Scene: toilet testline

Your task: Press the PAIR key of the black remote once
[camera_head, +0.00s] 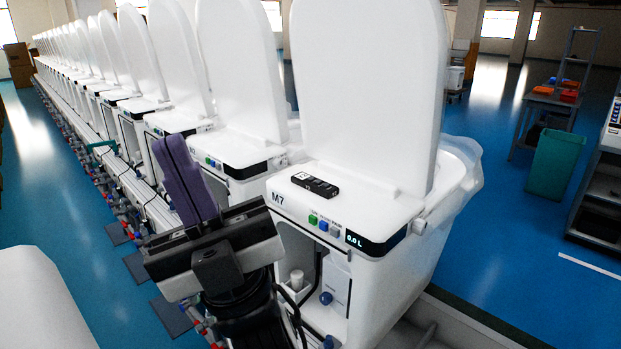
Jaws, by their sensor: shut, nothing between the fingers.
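The black remote (316,185) lies flat on the white top of the toilet marked M7 (350,205), in front of its raised lid. A small pale label shows at its left end. Its separate keys and their lettering are too small to read. My gripper (172,148) is to the left of the remote, apart from it, with its purple fingers pointing up and to the left in the picture. The fingers are together and hold nothing. No part of the remote is hidden by my arm.
The raised lid (368,90) stands right behind the remote. The M7 front edge has green, blue and grey buttons (323,225) and a lit display (355,240). More toilets (235,150) line up to the left. A teal bin (553,163) stands at right on open blue floor.

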